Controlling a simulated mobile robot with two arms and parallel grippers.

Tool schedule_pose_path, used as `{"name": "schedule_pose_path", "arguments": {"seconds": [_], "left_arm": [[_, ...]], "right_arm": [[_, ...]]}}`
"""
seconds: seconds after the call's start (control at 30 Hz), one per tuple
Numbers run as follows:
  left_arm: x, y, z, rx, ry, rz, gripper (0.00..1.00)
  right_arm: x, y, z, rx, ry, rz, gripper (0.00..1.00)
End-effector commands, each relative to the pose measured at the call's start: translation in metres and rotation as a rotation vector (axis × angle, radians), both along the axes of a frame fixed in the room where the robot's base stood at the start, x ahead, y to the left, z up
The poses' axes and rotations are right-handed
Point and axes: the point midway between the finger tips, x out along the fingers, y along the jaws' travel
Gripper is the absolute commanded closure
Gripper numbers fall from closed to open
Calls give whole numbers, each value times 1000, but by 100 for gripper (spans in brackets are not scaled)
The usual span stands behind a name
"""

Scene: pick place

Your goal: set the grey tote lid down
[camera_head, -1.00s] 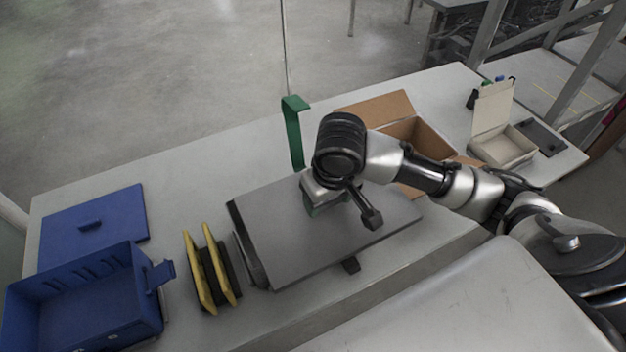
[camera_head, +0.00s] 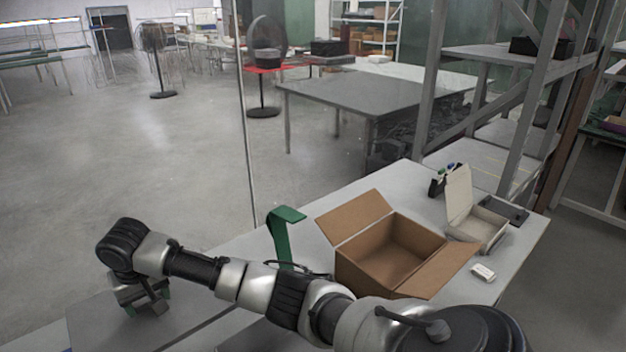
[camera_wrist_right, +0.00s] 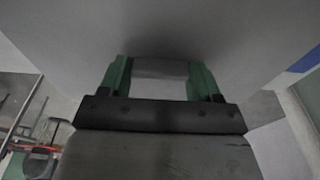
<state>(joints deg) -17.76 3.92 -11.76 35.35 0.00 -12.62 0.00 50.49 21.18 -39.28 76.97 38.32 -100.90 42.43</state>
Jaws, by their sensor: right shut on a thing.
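The grey tote lid (camera_head: 95,318) is a flat dark-grey plate at the lower left of the head view, cut off by the bottom edge. My right gripper (camera_head: 145,306) reaches over from the right and is shut on the lid's handle. In the right wrist view the green-padded fingers (camera_wrist_right: 160,82) stand either side of the grip, and the lid's grey face (camera_wrist_right: 230,35) fills the upper picture. Whether the lid touches anything below is hidden. My left gripper is not in view.
An open cardboard box (camera_head: 390,255) stands on the table right of a green strap-like piece (camera_head: 283,238). A beige open box (camera_head: 480,225) and a small white item (camera_head: 483,272) lie farther right. A blue edge (camera_wrist_right: 305,60) shows in the wrist view.

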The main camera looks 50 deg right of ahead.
Motion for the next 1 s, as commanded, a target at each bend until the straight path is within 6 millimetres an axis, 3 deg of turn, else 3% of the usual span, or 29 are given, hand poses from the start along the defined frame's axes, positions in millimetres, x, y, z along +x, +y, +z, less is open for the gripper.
{"name": "schedule_pose_path", "arguments": {"seconds": [0.03,0.1,0.3,0.67,1.0], "left_arm": [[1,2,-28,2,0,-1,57],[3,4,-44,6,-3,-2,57],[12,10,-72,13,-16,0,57],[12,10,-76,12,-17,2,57],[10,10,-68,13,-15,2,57]], "right_arm": [[5,0,-31,-1,2,-4,66],[9,0,-52,-3,5,-8,66],[16,-1,-90,-6,8,-12,66],[16,-9,-100,-7,9,-15,66],[-4,-92,-100,-10,11,-18,66]]}}
